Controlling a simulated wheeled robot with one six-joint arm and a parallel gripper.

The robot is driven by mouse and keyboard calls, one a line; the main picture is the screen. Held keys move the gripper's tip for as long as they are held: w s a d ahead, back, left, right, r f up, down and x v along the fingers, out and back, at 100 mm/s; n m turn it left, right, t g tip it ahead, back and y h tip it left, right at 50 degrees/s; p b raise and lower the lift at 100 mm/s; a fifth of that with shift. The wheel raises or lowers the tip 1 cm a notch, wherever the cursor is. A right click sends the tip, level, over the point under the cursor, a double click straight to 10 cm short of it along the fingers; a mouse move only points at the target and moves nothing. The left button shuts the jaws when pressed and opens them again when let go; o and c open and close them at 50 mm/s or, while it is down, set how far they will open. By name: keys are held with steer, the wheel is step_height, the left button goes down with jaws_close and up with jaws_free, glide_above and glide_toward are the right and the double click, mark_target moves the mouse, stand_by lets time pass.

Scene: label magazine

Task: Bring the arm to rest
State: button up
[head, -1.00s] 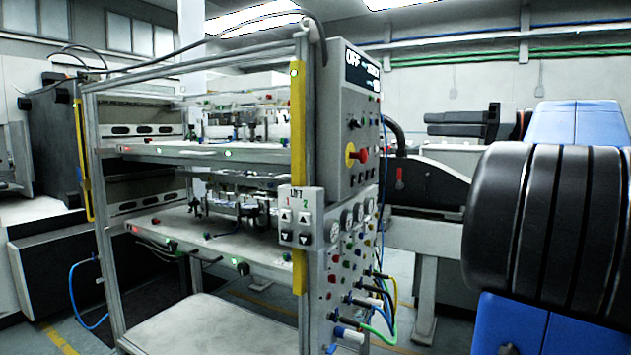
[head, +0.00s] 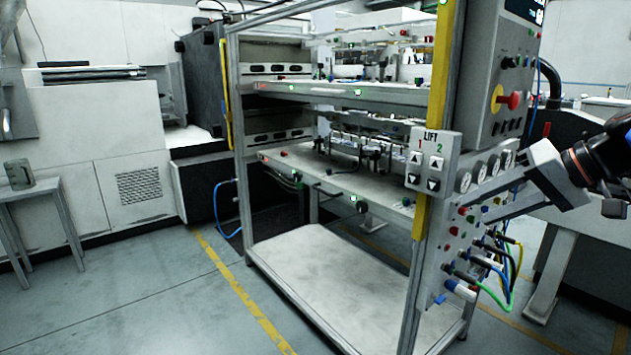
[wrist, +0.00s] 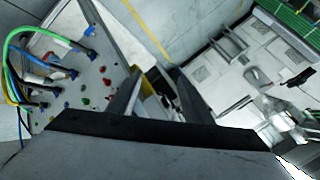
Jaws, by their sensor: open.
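My gripper (head: 485,200) shows at the right of the head view, in front of the lower part of the machine's control panel. Its two grey fingers point left, apart, with nothing visible between them. In the wrist view my gripper (wrist: 155,75) also shows, with the fingers spread and the panel side to the left. I cannot tell how far the fingertips are from the panel.
A framed machine with shelves (head: 330,95) stands close by. Its LIFT button box (head: 433,160), red knob (head: 510,100), gauges and coloured hoses (head: 515,270) are near my gripper. A small table (head: 30,190) stands far left. The grey floor (head: 150,290) at left is clear.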

steer(key=s+a+f+g+h, duration=0.1)
steer(key=s+f+h, duration=0.2)
steer(key=s+f, duration=0.4)
steer(key=s+a+f+n+g+h, duration=0.1)
steer(key=s+f+h, duration=0.3)
steer(key=f, duration=1.2)
steer(key=s+a, duration=0.1)
steer(key=s, duration=0.3)
steer(key=shift+a+f, duration=0.15)
steer(key=shift+a, duration=0.1)
steer(key=shift+s, duration=0.1)
